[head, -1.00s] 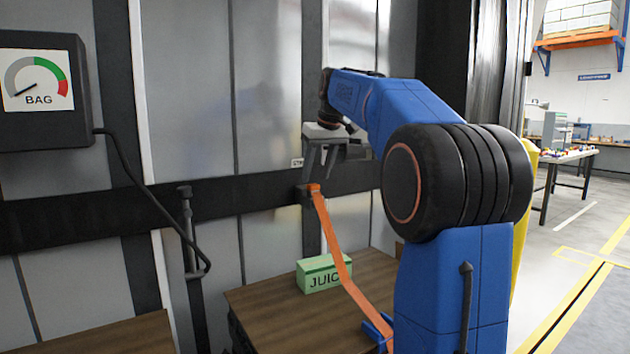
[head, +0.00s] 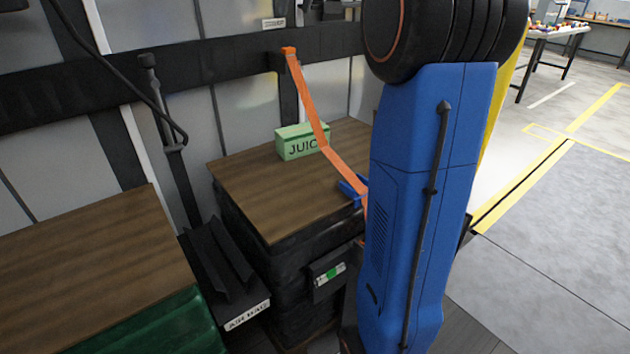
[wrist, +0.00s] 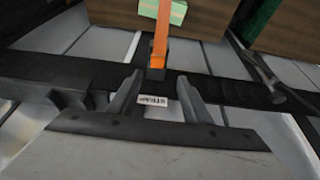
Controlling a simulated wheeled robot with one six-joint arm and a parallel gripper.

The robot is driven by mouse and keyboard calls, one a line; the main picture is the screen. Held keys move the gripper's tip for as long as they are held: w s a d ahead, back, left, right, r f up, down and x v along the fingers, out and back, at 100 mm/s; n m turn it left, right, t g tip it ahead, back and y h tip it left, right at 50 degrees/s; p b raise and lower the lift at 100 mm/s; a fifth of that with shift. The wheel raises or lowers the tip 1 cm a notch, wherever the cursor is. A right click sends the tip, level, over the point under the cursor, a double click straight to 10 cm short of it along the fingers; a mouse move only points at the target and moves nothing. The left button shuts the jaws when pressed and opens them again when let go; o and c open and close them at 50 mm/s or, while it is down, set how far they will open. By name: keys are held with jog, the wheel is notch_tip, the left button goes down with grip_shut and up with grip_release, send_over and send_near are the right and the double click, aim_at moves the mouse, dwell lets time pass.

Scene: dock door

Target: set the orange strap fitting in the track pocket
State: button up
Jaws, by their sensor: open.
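The orange strap fitting (head: 288,50) is at the upper end of the orange strap, at the small black track pocket (head: 277,62) on the dark wall track. It appears seated in the pocket; its depth cannot be told. The strap (head: 310,100) slopes down past the green box to a blue buckle (head: 352,188). In the wrist view the strap (wrist: 161,35) ends at the dark pocket (wrist: 156,74). My gripper (wrist: 158,92) is open and empty, its two fingers apart from the fitting. In the head view it is mostly beyond the top edge.
A green JUICE box (head: 301,142) stands on a brown-topped stack (head: 255,190) behind the strap. Another brown-topped stack (head: 90,260) is at left. An AIR BAG holder (head: 225,275) and a black upright rod (head: 172,140) stand between them.

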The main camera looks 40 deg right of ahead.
jog(key=s+a+f, duration=1.3)
jog(key=s+f, duration=0.3)
jog(key=s, duration=0.1)
jog(key=s+a+f, duration=0.2)
jog(key=s+f, duration=0.7)
jog(key=f, duration=0.2)
jog(key=s+a+f, duration=0.3)
jog(key=s+f, duration=0.5)
jog(key=f, duration=0.4)
jog(key=shift+s+f, duration=0.15)
jog(key=shift+s, duration=0.25)
